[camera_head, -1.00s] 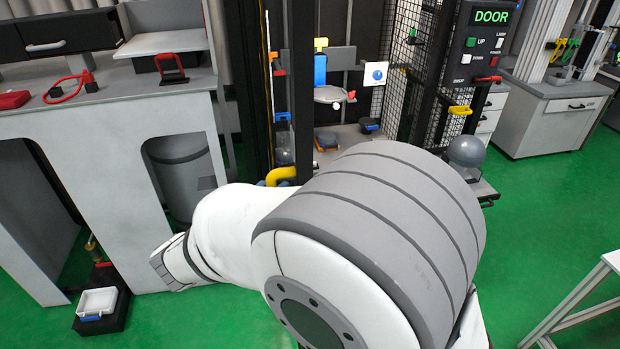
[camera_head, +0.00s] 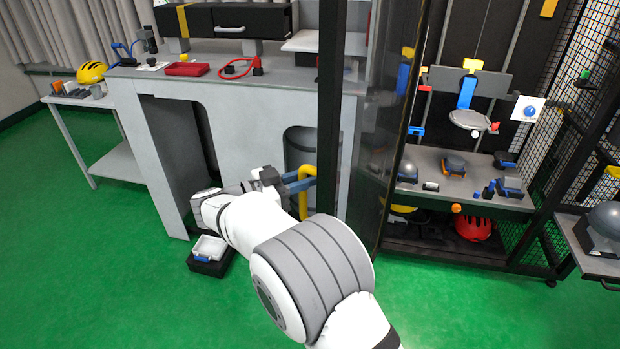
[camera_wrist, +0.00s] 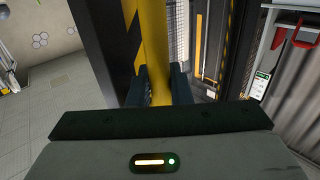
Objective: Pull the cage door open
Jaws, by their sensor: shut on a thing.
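The cage door (camera_head: 372,120) is a dark-framed, see-through panel standing edge-on near the middle of the head view. It is swung out from the cage, whose inside shows to its right. Its yellow handle (camera_head: 304,206) is on the left side of the door. My gripper (camera_head: 303,180) is at the handle, with blue-tinted fingers. In the wrist view the yellow handle (camera_wrist: 156,50) stands upright between both fingers, and my gripper (camera_wrist: 158,88) is shut on it. Part of the handle is hidden behind my arm and fingers.
Inside the cage, a shelf (camera_head: 440,185) carries several dark pieces, with a red helmet (camera_head: 473,227) below. A grey workbench (camera_head: 240,130) stands behind my arm, close to the gripper. A black box with a white tray (camera_head: 208,250) is on the floor left. Green floor is clear in front.

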